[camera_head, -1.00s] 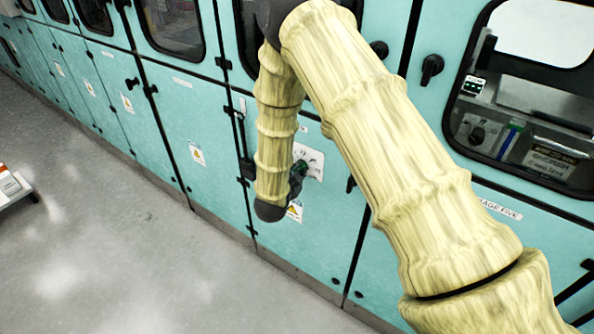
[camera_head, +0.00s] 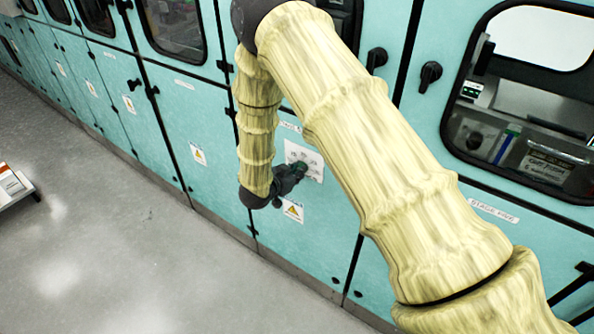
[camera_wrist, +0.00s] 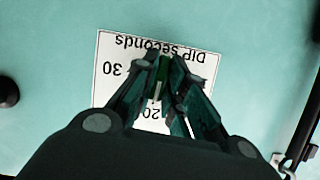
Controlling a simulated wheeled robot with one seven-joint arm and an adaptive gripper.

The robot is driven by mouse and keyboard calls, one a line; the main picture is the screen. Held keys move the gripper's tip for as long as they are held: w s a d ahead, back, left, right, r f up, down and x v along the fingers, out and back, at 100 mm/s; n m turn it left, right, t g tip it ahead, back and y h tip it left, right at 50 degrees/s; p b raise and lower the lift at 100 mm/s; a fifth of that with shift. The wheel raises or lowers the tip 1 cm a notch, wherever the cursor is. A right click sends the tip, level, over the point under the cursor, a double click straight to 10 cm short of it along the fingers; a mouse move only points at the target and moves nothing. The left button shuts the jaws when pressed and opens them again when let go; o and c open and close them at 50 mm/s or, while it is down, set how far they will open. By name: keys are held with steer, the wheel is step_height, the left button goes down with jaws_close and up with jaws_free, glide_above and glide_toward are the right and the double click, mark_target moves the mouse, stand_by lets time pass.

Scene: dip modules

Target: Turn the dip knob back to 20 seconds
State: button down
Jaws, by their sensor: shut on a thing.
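The dip dial plate (camera_head: 317,172) is a white label on a turquoise cabinet door. In the wrist view the plate (camera_wrist: 112,45) appears upside down, with "DIP seconds" along its top edge, "30" at its left and "20" low down, partly covered by a finger. My gripper (camera_head: 300,167) is at the plate. In the wrist view my gripper (camera_wrist: 166,75) has its dark fingertips closed on the dip knob (camera_wrist: 165,64), a small dark green piece at the plate's middle. The fingers hide most of the knob, and I cannot tell which number it points to.
A yellow warning label (camera_head: 292,211) is below the plate. Black door handles (camera_head: 430,74) stick out of the neighbouring doors. A dark rounded part (camera_wrist: 7,92) is at the wrist view's left edge.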

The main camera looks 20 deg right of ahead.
steer(key=shift+n+g, duration=0.3)
steer(key=shift+n, duration=0.1)
steer(key=c, duration=1.5)
jaws_free()
steer(key=v, duration=1.2)
steer(key=shift+a+f, duration=0.1)
